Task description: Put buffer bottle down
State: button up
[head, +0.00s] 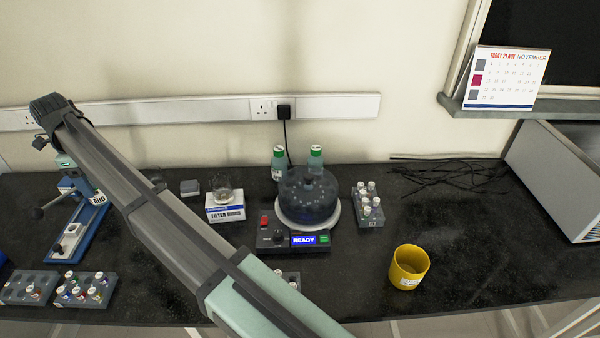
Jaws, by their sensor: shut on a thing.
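I cannot tell which, if either, is the buffer bottle. My arm crosses the picture from the bottom middle to the upper left and bends down there.
The centrifuge-like machine (307,199) shows READY. A filter box (225,211) bears a glass beaker (223,187). Vial racks stand right (368,211) and front left (84,296).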

jog(key=shift+w+d+r, duration=0.25)
jog(key=shift+d+r, duration=0.05)
jog(key=shift+r, duration=0.25)
jog(key=shift+w+d+r, duration=0.2)
jog(key=shift+d+r, duration=0.05)
jog(key=shift+r, duration=0.25)
jog(key=w+d, duration=0.6)
jog(key=d, duration=0.5)
jog(key=w+d, duration=0.7)
jog(key=d, duration=0.4)
jog(key=w+d, duration=0.6)
jog(key=d, duration=0.5)
jog(key=w+d+m, duration=0.1)
jog(key=w+d, duration=0.1)
jog(key=d, duration=3.6)
jog(key=shift+f, duration=7.6)
